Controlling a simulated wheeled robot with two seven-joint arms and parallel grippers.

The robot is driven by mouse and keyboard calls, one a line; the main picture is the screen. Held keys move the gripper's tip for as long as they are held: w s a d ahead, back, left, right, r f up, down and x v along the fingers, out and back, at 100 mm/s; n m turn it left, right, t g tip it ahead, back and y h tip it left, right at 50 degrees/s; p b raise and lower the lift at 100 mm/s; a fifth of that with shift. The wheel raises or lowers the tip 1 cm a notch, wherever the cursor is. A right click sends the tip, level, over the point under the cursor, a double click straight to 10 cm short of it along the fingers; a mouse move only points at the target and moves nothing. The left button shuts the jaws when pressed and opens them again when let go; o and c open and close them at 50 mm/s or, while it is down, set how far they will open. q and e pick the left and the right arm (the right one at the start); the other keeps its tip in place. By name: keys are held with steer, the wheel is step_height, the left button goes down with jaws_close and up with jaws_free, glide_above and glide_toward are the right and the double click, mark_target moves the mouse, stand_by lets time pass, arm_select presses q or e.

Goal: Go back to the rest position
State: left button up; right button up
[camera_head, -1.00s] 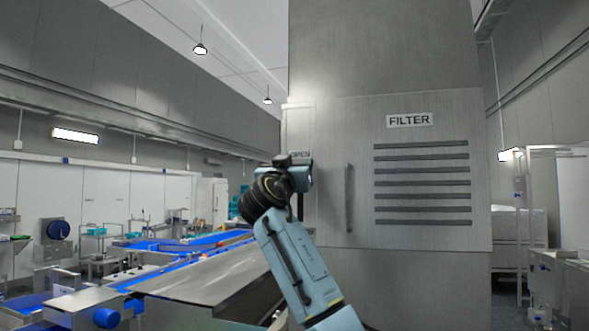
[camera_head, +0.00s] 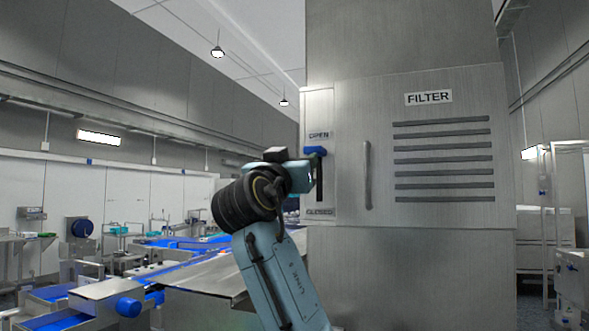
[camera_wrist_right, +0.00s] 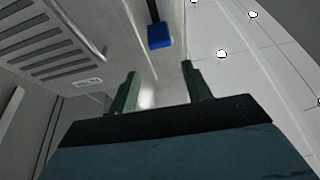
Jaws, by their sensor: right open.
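My right arm rises from the bottom of the head view, its wrist in front of the left edge of a steel filter cabinet (camera_head: 455,215). In the right wrist view my right gripper (camera_wrist_right: 160,86) is open, its two green fingers apart with nothing between them. A blue lever knob (camera_head: 316,149) sits near the top of a slot, just under the OPEN label; CLOSED is marked below. The knob also shows in the wrist view (camera_wrist_right: 159,37), beyond the fingers and apart from them. In the head view the fingers cannot be made out. My left gripper is not in view.
The cabinet has a vertical door handle (camera_head: 367,175), a FILTER label (camera_head: 428,97) and dark vent slats. A steel-topped conveyor (camera_head: 190,278) with blue belts runs along the left. A steel rack (camera_head: 563,200) stands at the right.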

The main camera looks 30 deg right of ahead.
steer(key=shift+f, duration=0.1)
stand_by(0.4)
